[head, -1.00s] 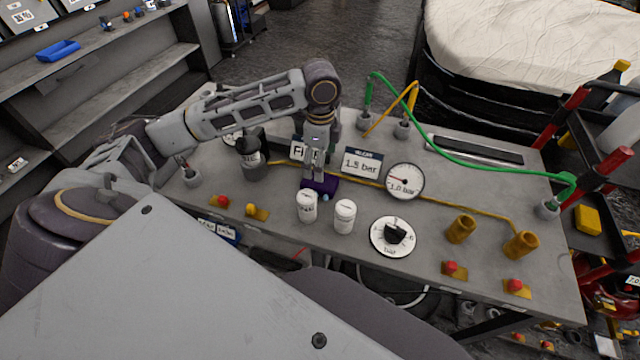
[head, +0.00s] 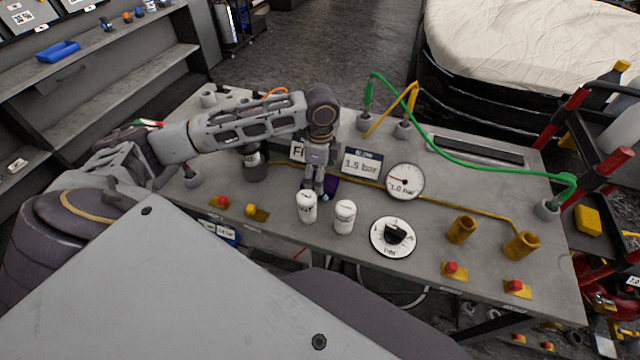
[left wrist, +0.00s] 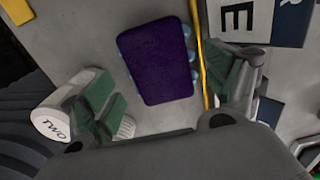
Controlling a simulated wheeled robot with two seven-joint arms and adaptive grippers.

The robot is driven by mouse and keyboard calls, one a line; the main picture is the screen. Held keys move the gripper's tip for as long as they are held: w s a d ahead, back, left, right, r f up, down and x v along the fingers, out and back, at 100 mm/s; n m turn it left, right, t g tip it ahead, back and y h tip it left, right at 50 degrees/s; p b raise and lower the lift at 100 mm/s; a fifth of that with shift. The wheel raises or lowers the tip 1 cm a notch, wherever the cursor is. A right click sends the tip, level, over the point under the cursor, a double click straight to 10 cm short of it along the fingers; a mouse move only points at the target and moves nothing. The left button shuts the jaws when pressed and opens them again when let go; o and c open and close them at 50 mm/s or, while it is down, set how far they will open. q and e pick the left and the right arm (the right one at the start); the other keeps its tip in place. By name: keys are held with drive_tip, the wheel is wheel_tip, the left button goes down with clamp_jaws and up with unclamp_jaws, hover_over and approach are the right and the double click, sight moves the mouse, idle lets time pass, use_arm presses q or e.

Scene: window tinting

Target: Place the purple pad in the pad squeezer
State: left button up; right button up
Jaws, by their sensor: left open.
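The purple pad (left wrist: 157,62) lies in the left wrist view with light-blue rounded bumps showing along its sides. In the head view it is a small dark purple patch (head: 331,186) on the bench, partly hidden by my left gripper (head: 314,188). My left gripper also shows in the left wrist view (left wrist: 172,88); it is open and empty, with one green-lined finger to each side of the pad's near end. I cannot tell whether the light-blue bumps belong to a pad squeezer; no separate squeezer is clear. My right gripper is not in view.
Two white labelled cylinders (head: 306,206) (head: 344,216) stand just in front of the gripper. A yellow hose (left wrist: 201,50) runs beside the pad. Signs, a pressure gauge (head: 405,181) and a dial (head: 393,237) stand close by. The bench's front-left surface has red and yellow buttons.

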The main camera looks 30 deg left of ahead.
use_arm(q)
drive_tip(key=shift+f, duration=1.7)
drive_tip(key=shift+c, duration=0.3)
drive_tip(key=c, duration=1.2)
drive_tip(key=shift+r, duration=0.1)
drive_tip(key=shift+r, duration=4.95)
